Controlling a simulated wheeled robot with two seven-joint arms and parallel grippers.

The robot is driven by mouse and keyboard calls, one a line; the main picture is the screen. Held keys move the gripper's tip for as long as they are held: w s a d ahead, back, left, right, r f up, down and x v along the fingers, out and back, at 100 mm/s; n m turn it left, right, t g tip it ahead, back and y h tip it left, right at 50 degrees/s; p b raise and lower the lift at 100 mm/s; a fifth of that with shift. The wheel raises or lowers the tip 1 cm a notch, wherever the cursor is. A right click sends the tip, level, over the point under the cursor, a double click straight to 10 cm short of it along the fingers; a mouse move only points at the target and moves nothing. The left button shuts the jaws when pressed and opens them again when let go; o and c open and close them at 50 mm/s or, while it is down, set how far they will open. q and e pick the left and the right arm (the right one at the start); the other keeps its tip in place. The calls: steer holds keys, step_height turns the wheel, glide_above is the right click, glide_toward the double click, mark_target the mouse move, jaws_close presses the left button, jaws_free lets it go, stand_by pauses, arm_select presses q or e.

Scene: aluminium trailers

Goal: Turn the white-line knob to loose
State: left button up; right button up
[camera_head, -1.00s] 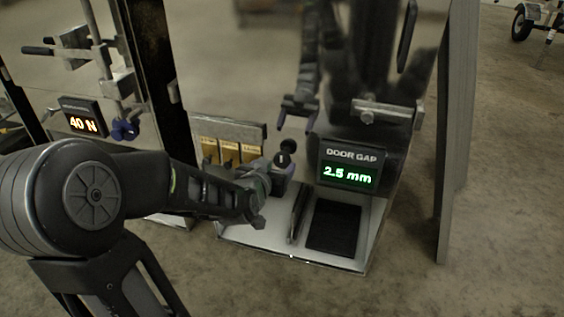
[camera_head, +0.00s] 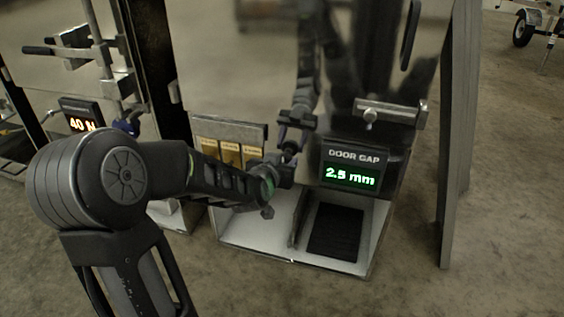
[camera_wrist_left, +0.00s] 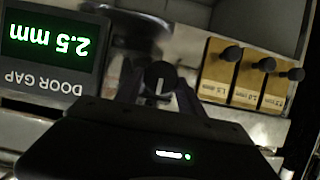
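The dark round knob (camera_wrist_left: 160,80) with a white line on its face shows in the left wrist view; the line runs roughly up and down there. In the head view the knob (camera_head: 291,147) is small, on the metal door beside the gap display, and partly hidden by my gripper. My left gripper (camera_head: 283,165) is right at the knob. In the left wrist view its two fingers (camera_wrist_left: 158,88) stand apart on either side of the knob, open; whether they touch it I cannot tell. My right gripper is not in view.
A DOOR GAP display (camera_head: 351,170) reads 2.5 mm, right of the knob. A rack of yellow gauge tags (camera_head: 230,153) stands left of it. A white tray with a black pad (camera_head: 336,232) lies below. A latch bar (camera_head: 388,112) sticks out above the display.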

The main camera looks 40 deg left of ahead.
arm_select(q)
steer(key=c, duration=0.8)
